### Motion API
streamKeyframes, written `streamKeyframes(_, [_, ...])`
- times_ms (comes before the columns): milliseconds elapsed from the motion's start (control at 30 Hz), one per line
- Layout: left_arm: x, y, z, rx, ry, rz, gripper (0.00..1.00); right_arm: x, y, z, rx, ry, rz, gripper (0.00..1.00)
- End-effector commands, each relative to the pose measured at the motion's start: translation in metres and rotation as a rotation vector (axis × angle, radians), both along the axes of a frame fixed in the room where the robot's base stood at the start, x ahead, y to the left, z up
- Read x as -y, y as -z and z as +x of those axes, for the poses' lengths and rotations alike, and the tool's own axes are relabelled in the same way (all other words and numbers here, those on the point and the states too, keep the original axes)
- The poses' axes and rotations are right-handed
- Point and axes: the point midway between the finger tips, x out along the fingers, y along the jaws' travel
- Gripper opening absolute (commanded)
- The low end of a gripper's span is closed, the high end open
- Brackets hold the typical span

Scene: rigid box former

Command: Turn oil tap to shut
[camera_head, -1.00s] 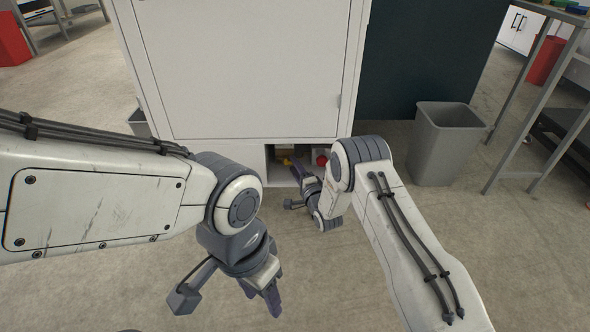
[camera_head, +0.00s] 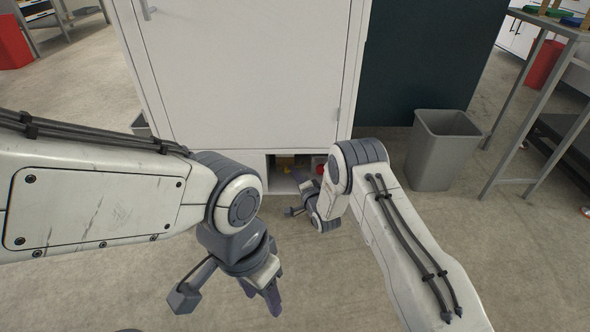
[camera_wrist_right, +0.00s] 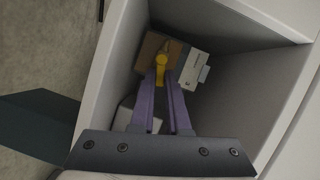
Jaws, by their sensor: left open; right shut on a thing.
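The yellow oil tap (camera_head: 286,168) sits in a low opening at the foot of the white cabinet. In the right wrist view the yellow tap handle (camera_wrist_right: 160,62) lies between the purple fingertips of my right gripper (camera_wrist_right: 160,78), which is shut on it. A brown and white block is behind it. In the head view my right gripper (camera_head: 299,178) reaches into the opening, its fingertips partly hidden. My left gripper (camera_head: 262,292) is open and empty, pointing down over the floor, away from the cabinet.
The opening's side walls (camera_wrist_right: 117,60) stand close around my right gripper. A red round part (camera_head: 320,166) is at the opening's right. A grey bin (camera_head: 440,160) stands right of the white cabinet (camera_head: 240,75). The floor in front is clear.

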Motion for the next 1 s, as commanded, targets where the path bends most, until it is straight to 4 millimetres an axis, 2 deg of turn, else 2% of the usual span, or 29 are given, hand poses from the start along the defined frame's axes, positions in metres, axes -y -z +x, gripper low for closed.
streamKeyframes(33, [0.0, -0.014, 0.0, 0.0, 0.0, 0.0, 0.5, -0.001, -0.008, -0.001, -0.003, 0.0, -0.045, 0.0])
streamKeyframes(400, [0.0, -0.052, 0.0, 0.0, 0.0, 0.0, 0.5, -0.007, -0.015, -0.001, -0.002, -0.002, -0.396, 0.0])
streamKeyframes(700, [0.0, -0.074, 0.0, 0.0, 0.0, 0.0, 0.5, -0.012, -0.019, -0.001, -0.002, -0.001, -0.68, 0.0])
streamKeyframes(1000, [0.0, -0.086, 0.0, 0.0, 0.0, 0.0, 0.5, -0.02, -0.021, -0.001, -0.002, -0.001, -0.957, 0.0])
